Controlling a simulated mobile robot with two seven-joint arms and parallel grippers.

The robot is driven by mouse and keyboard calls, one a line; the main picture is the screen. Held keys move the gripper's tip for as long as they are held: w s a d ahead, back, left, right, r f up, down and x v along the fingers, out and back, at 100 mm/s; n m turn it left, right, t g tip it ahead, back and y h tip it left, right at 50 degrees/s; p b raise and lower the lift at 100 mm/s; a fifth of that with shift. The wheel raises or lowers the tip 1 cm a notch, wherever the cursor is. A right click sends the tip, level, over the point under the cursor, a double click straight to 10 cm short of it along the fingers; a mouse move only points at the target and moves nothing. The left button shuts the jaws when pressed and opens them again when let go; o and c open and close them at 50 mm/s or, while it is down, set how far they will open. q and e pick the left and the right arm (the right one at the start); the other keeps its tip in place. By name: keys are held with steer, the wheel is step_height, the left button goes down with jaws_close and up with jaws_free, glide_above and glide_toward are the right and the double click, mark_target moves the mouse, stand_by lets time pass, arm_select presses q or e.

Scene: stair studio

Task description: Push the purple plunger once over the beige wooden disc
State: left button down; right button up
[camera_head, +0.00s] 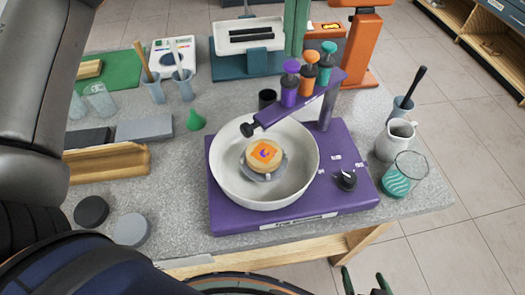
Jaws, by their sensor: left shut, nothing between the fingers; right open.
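The purple plunger (291,67) stands upright at the left of a row of plungers on the angled purple arm of a dispenser. The beige wooden disc (252,162) lies on a grey holder inside a white bowl (221,167). Orange and purple marks show on its top. The bowl sits on the purple base (345,205), below the dispenser arm. My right gripper (366,284) shows only its dark fingertips at the bottom edge, open, apart and away from the plunger. My grey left arm fills the left side; its gripper is not visible.
A teal (311,57) and an orange plunger (327,48) stand beside the purple one. A white jug (394,140) and a glass with teal contents (404,173) stand to the right.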

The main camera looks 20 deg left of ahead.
stand_by(0.3)
arm_select(q)
step_height(320, 180, up, 6)
steer(key=p, duration=0.5)
stand_by(0.3)
